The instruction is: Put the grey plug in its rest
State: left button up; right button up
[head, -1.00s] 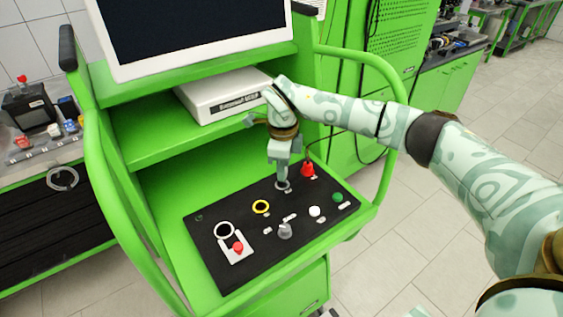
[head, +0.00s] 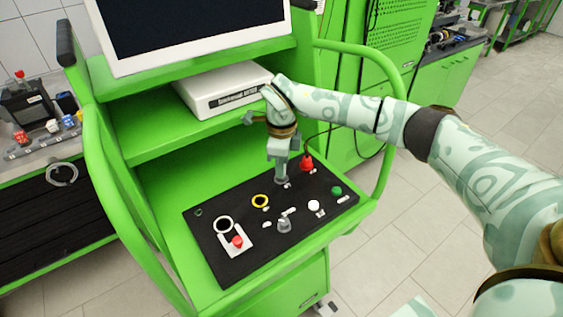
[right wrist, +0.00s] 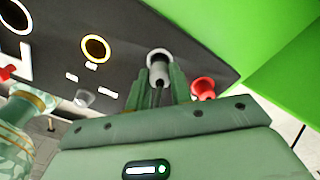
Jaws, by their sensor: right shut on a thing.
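My right gripper (head: 281,170) points down over the back of the black control panel (head: 235,262). It is shut on the grey plug (right wrist: 158,74), a short grey cylinder between the green fingers in the right wrist view. In the head view the plug (head: 281,180) shows as a small grey piece at the fingertips, at or just above the panel. A light grey ring, the rest (right wrist: 160,52), shows around the plug's far end in the wrist view. The plug looks lined up with it; how deep it sits I cannot tell. My left gripper is not in view.
A red plug (head: 306,163) stands close to the right of my gripper. The panel also carries a yellow ring (head: 260,201), a grey knob (head: 284,225), a red button (head: 237,242), a white button (head: 314,205) and a green button (head: 336,190). A green shelf overhangs behind.

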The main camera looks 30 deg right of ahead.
jog(key=shift+p, duration=0.3)
dwell(0.5)
jog(key=shift+f+b, duration=0.5)
jog(key=shift+f, duration=0.65)
dwell(0.5)
jog(key=o, duration=1.3)
jog(key=shift+r, duration=0.15)
jog(key=shift+r+p, duration=3.4)
jog(key=shift+r, duration=0.5)
